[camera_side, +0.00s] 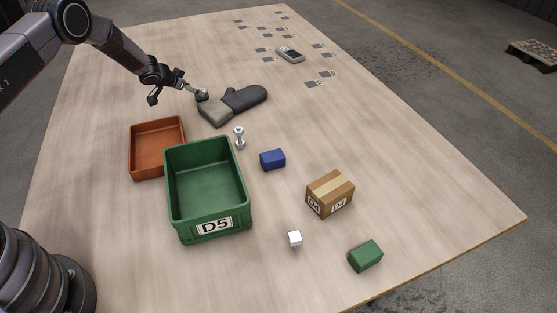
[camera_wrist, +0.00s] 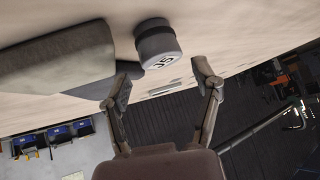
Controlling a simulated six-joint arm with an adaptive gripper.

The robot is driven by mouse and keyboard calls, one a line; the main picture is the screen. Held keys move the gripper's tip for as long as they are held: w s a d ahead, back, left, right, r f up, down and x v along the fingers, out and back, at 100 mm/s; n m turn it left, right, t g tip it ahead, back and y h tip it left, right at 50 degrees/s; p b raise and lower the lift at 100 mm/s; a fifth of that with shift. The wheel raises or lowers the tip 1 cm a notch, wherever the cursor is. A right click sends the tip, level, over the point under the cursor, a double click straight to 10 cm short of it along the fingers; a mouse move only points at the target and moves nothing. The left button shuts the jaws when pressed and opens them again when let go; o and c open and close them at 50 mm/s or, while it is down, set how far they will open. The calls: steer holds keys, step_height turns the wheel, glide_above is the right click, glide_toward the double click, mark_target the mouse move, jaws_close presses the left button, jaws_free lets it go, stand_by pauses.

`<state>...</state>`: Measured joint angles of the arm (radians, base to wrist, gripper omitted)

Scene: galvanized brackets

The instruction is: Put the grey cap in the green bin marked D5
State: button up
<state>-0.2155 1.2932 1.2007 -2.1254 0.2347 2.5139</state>
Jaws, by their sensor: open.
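The grey cap (camera_wrist: 157,43) is a short cylinder with a darker band and a white label. In the wrist view it lies just beyond my fingertips, roughly midway between them. In the side view a small grey piece (camera_side: 202,95) beside the glove appears to be the cap. My gripper (camera_side: 168,87) is open and empty above the far left of the table; its two fingers show spread apart in the wrist view (camera_wrist: 164,84). The green bin (camera_side: 206,222) marked D5 stands open at front left and looks empty.
A dark grey glove (camera_side: 246,98) with a lighter cuff lies right next to the cap. An orange tray (camera_side: 157,171) is beside the bin. A metal bolt (camera_side: 240,137), blue block (camera_side: 272,159), cardboard box (camera_side: 330,193), white cube (camera_side: 295,239) and green block (camera_side: 365,255) lie to the right.

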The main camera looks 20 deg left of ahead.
steer(key=shift+x, duration=2.5)
steer(key=c, duration=1)
